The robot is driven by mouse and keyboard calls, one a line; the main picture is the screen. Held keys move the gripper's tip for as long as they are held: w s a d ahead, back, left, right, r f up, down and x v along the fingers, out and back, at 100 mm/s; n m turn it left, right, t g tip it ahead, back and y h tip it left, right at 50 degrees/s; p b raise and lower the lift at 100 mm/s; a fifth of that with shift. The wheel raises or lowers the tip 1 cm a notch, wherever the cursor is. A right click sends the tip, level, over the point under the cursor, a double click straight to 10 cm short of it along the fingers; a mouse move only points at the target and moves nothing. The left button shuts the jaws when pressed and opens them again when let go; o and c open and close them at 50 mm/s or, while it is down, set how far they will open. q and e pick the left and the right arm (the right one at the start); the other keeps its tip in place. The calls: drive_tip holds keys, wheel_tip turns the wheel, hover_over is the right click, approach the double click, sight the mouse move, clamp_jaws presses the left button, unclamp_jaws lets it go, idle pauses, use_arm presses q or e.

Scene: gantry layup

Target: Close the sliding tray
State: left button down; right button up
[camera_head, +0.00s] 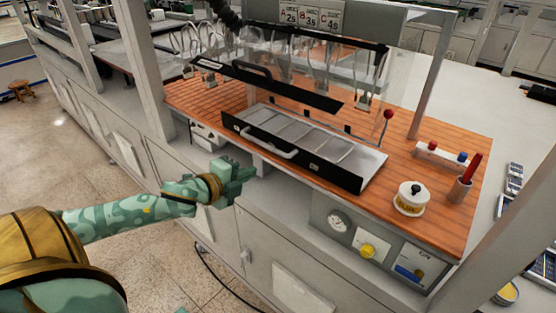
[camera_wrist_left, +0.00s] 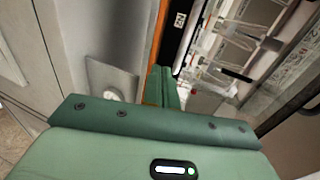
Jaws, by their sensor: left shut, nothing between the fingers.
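The sliding tray (camera_head: 345,180) shows in the head view, with a black front, a pale bar handle (camera_head: 272,146) and several shallow metal compartments. It sits pulled out from under the clear hood, its front near the counter's front edge. My left gripper (camera_head: 249,173) is shut and empty, just in front of and below the tray's left part, apart from the handle. Its closed green fingers (camera_wrist_left: 166,85) also show in the left wrist view, beside a black strip with a white label, perhaps the tray front. My right gripper is not in view.
The clear hood with a black lower bar (camera_head: 265,85) stands behind the tray. A red-knobbed lever (camera_head: 387,118), a white lidded pot (camera_head: 410,200) and a cup of red sticks (camera_head: 460,188) stand to the right on the wooden counter (camera_head: 440,225). A gauge panel is below.

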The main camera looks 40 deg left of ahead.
use_arm(q)
drive_tip(key=r+x, duration=0.1)
drive_tip(key=x, duration=1)
drive_tip(key=shift+w, duration=0.5)
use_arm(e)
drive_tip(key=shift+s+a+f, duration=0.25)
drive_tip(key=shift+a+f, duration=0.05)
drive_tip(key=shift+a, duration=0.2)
use_arm(q)
drive_tip(key=shift+d+f, duration=0.1)
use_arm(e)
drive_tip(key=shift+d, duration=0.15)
